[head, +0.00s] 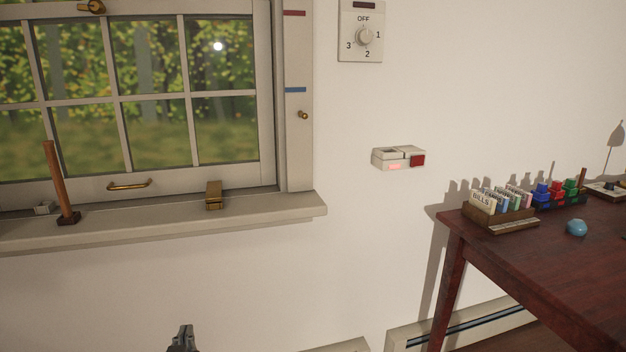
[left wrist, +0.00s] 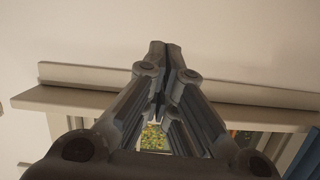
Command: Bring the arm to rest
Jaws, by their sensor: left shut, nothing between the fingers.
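My left gripper (head: 182,339) shows at the bottom edge of the head view, below the window sill and in front of the white wall. Only its tip is in the picture. In the left wrist view the left gripper (left wrist: 166,45) is shut, its two fingers together with nothing between them. My right gripper is in neither view.
A window (head: 150,95) with a sill (head: 270,207) is at left; a wooden-handled tool (head: 58,185) and a brass block (head: 213,195) stand on the sill. A dial (head: 363,37) and a small box (head: 398,157) are on the wall. A dark table (head: 560,255) stands at right with a card holder (head: 497,215) and a blue ball (head: 577,228).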

